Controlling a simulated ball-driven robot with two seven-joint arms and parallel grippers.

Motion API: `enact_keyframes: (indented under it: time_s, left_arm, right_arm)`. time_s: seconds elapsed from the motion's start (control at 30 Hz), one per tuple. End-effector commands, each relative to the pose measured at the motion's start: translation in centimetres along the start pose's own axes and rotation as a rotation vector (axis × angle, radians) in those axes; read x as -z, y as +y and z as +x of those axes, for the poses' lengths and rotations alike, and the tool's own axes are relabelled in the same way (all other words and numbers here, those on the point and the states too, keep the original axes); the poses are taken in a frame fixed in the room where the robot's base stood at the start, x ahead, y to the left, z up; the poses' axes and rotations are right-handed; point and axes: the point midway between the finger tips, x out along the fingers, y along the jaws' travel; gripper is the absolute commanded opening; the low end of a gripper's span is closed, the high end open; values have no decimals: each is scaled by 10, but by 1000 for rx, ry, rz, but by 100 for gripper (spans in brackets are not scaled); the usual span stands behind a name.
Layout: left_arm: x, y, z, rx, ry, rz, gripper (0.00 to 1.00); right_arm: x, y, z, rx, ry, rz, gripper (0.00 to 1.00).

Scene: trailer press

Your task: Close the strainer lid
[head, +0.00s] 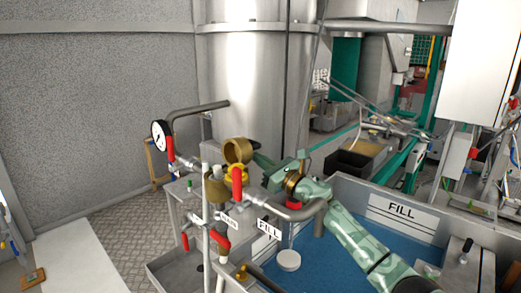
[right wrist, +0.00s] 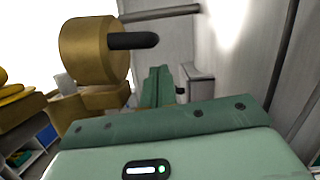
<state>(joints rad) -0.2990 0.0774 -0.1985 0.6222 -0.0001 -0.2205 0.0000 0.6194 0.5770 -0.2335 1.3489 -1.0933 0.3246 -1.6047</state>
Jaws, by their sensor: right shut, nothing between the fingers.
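A round brass cap, which looks like the strainer lid (head: 238,147), stands tipped up above the brass and yellow fittings of the pipework. In the right wrist view the brass lid (right wrist: 88,52) is large at upper left, with a dark rod (right wrist: 133,40) sticking out to the right. Brass fittings (right wrist: 105,97) sit below it. My right gripper (head: 258,158) is just right of the lid in the head view. Its fingers (right wrist: 158,84) are shut and empty, below and right of the lid. I cannot tell whether they touch it. My left gripper is not in view.
A pressure gauge (head: 159,135) and red-handled valves (head: 216,240) crowd the pipes to the left. A large steel tank (head: 258,80) rises behind. A blue-floored basin (head: 350,240) with FILL labels lies below my right arm.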

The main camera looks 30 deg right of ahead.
Motion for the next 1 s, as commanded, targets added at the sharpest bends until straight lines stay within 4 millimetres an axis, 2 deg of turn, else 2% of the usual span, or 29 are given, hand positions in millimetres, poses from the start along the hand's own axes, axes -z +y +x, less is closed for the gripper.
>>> enact_keyframes:
  time_s: [0.03, 0.13, 1.0]
  left_arm:
    - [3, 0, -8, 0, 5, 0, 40]
    - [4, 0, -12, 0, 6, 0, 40]
    - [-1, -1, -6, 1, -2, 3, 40]
  right_arm:
    - [-10, 0, 2, -1, 0, 0, 0]
    - [-15, 0, 3, 0, 1, 0, 0]
    - [-21, 1, 5, -17, 1, -66, 0]
